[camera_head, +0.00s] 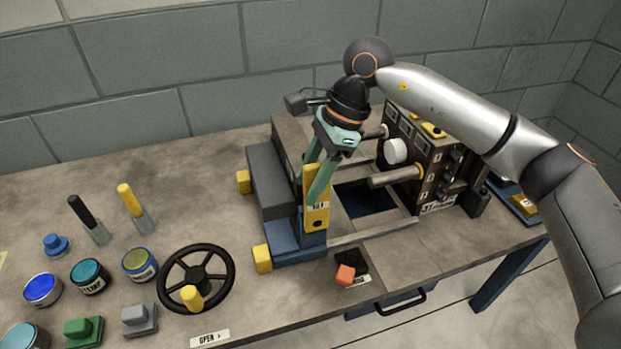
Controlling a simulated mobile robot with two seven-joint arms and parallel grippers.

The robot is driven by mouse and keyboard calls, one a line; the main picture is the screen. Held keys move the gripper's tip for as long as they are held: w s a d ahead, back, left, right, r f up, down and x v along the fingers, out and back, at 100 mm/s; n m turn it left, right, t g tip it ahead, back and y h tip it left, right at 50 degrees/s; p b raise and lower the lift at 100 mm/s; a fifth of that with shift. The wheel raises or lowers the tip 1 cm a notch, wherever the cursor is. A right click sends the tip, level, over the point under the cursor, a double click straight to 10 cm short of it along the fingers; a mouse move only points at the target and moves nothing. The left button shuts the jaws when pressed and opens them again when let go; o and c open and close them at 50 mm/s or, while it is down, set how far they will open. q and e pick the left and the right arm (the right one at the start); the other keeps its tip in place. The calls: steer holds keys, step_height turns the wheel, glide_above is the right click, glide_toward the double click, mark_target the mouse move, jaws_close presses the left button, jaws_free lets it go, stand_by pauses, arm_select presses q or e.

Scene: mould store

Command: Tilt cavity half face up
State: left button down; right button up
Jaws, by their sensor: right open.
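A mould press stands on the bench. Its left half (268,185) is a dark grey block on a blue base with yellow knobs, and its right half (412,165) is a dark brown block with labels and switches. I cannot tell which is the cavity half. A yellow upright plate (317,212) with a label stands at the right side of the left half. My right gripper (314,190) points down at this plate, its green fingers open and overlapping it in view. Whether they touch it is unclear. My left gripper is out of view.
A black handwheel (196,278) with a yellow knob stands front left, near an OPEN label (209,338). An orange block (345,275) lies at the front. Rear-left bench is clear.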

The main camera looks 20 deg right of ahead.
jaws_close()
stand_by(0.4)
stand_by(1.0)
